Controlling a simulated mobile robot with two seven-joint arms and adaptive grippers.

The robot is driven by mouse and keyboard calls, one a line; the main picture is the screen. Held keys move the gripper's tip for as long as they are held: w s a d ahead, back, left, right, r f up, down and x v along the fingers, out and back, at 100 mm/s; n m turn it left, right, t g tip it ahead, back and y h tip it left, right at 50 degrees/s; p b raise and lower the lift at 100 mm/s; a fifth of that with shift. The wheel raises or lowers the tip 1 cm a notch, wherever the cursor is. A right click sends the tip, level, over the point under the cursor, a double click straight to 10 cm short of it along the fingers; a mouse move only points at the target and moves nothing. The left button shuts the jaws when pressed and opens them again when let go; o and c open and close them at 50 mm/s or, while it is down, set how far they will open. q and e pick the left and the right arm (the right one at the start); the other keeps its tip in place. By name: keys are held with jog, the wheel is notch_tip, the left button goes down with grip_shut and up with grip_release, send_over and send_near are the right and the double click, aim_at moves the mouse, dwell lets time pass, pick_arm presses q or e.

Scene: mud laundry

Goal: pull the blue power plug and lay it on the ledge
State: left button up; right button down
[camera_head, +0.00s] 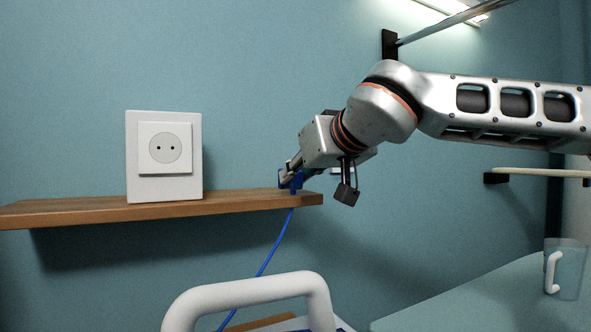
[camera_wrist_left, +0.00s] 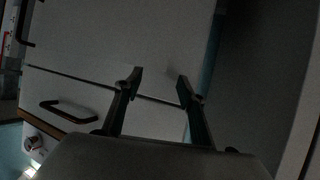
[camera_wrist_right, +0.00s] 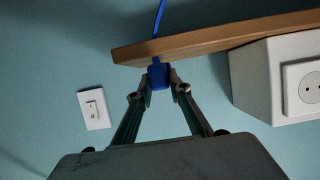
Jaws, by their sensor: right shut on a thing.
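The blue plug (camera_head: 293,186) is in my right gripper (camera_head: 288,173), at the right end of the wooden ledge (camera_head: 90,211). In the right wrist view the blue plug (camera_wrist_right: 158,76) sits between the two fingertips, close to the ledge edge (camera_wrist_right: 215,37). I cannot tell whether it touches the ledge. Its blue cord (camera_head: 264,262) hangs down in front of the ledge. The white socket (camera_head: 165,148) at the ledge's left part has two empty holes. My left gripper (camera_wrist_left: 159,86) is open and empty in the left wrist view; it is not in the head view.
The ledge top is bare between the socket box and the plug. A wall switch (camera_wrist_right: 94,109) shows in the right wrist view. A white curved handle (camera_head: 250,292) stands below the ledge. A clear mug (camera_head: 566,270) stands on a pale surface at lower right.

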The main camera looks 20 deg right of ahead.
jog(key=shift+f, duration=0.1)
dwell(0.3)
jog(key=c, duration=1.8)
grip_release()
jog(key=v, duration=1.2)
jog(key=shift+s, duration=0.1)
jog(key=shift+d, duration=0.1)
